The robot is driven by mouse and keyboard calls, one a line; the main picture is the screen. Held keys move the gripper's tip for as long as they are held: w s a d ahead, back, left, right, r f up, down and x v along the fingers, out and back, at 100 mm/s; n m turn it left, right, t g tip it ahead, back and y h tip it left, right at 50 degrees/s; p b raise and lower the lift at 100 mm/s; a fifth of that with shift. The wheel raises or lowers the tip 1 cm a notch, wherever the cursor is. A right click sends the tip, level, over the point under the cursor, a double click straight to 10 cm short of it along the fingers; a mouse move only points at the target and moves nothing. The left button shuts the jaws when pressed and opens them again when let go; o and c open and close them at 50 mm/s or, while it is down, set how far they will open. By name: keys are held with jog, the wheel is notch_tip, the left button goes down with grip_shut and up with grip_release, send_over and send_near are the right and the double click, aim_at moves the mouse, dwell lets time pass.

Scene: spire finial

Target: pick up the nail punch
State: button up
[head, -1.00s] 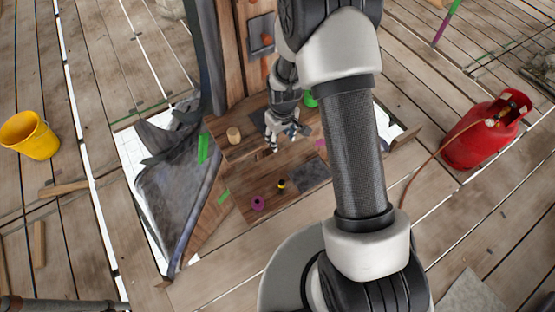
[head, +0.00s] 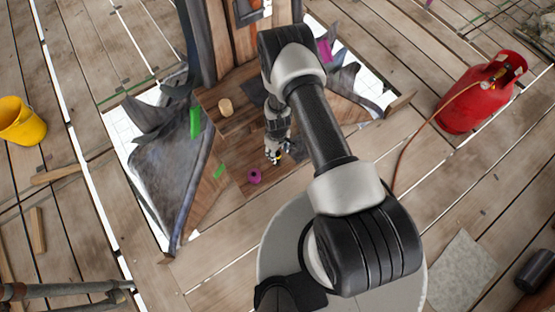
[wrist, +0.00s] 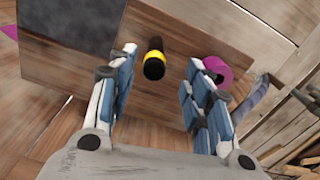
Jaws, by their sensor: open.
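The nail punch (wrist: 154,60) is a short dark rod with a yellow band. In the wrist view it stands out between the two fingers of my gripper (wrist: 161,62), on a brown wooden board (wrist: 170,105). Clear gaps show between it and both fingers, and it looks nearer the left one. My gripper is open and holds nothing. In the head view my gripper (head: 273,158) is low over the board, and its fingers mostly hide the punch there.
A magenta ring-shaped item (wrist: 217,73) lies close beside the right finger; it also shows in the head view (head: 254,176). A dark grey sheet (wrist: 70,25) lies on the board. A wooden cylinder (head: 225,106) stands farther back.

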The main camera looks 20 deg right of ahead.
aim_at(278, 159)
jog(key=f+b, duration=0.1)
jog(key=f, duration=0.1)
jog(key=f+b, duration=0.1)
jog(key=f, duration=0.5)
jog(key=shift+w+d+b, duration=0.15)
jog(key=shift+w+b, duration=0.2)
jog(key=shift+b, duration=0.05)
jog(key=shift+r, duration=0.1)
jog(key=shift+c, duration=0.6)
grip_shut()
